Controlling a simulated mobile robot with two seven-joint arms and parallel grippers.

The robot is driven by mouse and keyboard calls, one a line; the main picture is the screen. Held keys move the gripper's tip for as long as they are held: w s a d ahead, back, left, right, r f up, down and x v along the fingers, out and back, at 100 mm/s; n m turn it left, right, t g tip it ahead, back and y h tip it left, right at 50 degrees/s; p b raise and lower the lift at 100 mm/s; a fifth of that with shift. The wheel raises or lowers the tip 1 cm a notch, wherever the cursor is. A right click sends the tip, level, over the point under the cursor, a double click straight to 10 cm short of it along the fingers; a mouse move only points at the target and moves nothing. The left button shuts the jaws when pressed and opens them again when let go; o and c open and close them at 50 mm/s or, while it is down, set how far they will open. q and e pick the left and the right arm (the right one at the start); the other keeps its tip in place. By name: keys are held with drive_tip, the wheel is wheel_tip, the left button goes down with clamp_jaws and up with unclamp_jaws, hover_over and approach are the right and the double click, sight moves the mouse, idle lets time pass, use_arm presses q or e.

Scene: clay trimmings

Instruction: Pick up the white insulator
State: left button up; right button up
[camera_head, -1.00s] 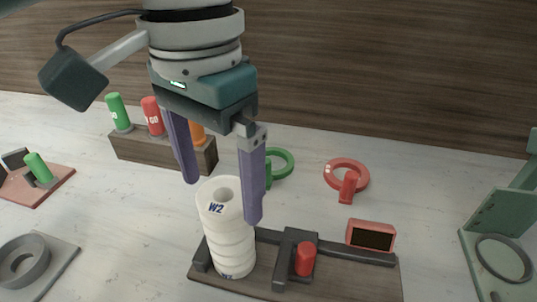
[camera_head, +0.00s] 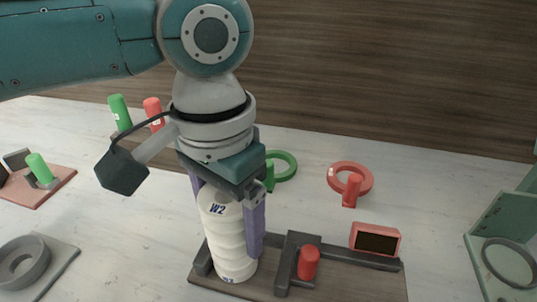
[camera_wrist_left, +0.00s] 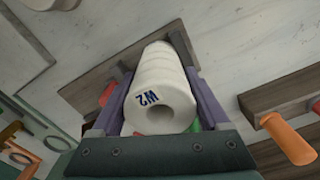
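The white insulator (camera_head: 229,245), a ribbed cylinder marked W2, stands upright at the left end of a wooden base (camera_head: 345,284) with dark rails. My left gripper (camera_head: 228,232) points down over it, one finger on each side. The right-hand finger covers part of its side, and the other finger is mostly hidden behind it. In the left wrist view the insulator (camera_wrist_left: 160,88) lies between both fingers, its holed top near the palm. Narrow gaps show beside it, so the gripper looks open around it. My right gripper is not in view.
A red peg (camera_head: 308,262) and a red-framed display (camera_head: 375,239) stand right of the insulator. Green (camera_head: 284,166) and red (camera_head: 351,174) rings lie behind. A grey ring fixture (camera_head: 26,262) is at left, a green fixture (camera_head: 500,250) at right. A peg rack stands behind my gripper.

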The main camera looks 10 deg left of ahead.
use_arm(q)
clamp_jaws()
idle(0.4)
drive_tip(key=shift+r, duration=0.15)
wheel_tip(320, 180, up, 20)
drive_tip(key=p, duration=0.4)
drive_tip(key=shift+p, duration=0.3)
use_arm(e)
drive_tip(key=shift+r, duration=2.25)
